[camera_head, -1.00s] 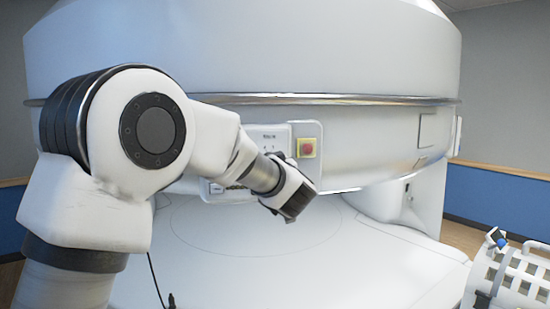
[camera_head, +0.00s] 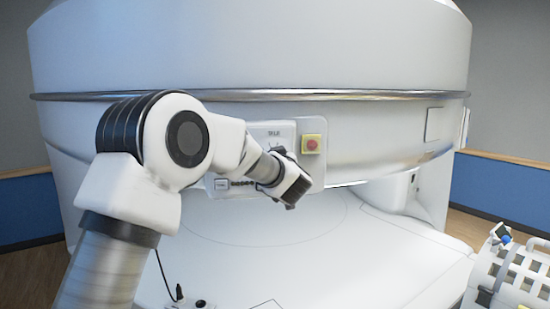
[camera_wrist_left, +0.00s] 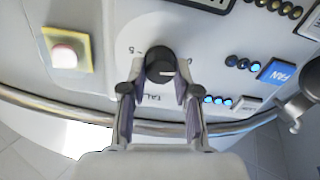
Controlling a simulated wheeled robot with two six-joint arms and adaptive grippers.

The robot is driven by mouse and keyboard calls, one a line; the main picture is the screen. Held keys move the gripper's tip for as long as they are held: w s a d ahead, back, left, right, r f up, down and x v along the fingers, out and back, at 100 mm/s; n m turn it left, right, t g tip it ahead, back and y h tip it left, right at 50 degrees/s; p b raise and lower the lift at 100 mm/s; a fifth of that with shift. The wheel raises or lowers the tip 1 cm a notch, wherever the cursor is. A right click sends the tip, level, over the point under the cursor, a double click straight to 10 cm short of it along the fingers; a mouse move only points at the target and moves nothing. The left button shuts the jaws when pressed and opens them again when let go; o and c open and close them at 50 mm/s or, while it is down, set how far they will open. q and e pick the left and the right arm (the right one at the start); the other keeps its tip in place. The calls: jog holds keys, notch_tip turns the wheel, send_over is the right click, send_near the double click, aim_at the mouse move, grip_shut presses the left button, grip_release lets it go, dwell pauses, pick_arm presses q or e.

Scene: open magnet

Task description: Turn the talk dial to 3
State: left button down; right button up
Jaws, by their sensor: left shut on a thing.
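The talk dial (camera_wrist_left: 158,62) is a round black knob with a short white mark, seen in the left wrist view. The mark points to the right in that picture. A "5" is printed to its left and the upside-down "TALK" label (camera_wrist_left: 155,99) lies below it, partly between the fingers. My left gripper (camera_wrist_left: 160,82) has a finger on each side of the dial and is shut on it. In the head view my left gripper (camera_head: 291,184) is at the control panel (camera_head: 268,130) and hides the dial. My right gripper is not in view.
A red button on a yellow square (camera_head: 311,145) sits beside the dial; it also shows in the left wrist view (camera_wrist_left: 66,54). A blue FAN button (camera_wrist_left: 278,72) and several lit blue lamps are on the other side. A white slatted basket (camera_head: 515,275) stands at the lower right.

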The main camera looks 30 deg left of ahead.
pick_arm(q)
jog(key=shift+m, duration=0.4)
jog(key=m, duration=1.5)
jog(key=m+p, duration=0.1)
jog(key=m, duration=0.6)
jog(key=shift+w+d+f+m, duration=0.1)
jog(key=shift+d+f+m, duration=0.05)
jog(key=shift+f+m, duration=0.25)
jog(key=c, duration=0.8)
grip_release()
jog(key=shift+r, duration=0.1)
jog(key=shift+c, duration=0.2)
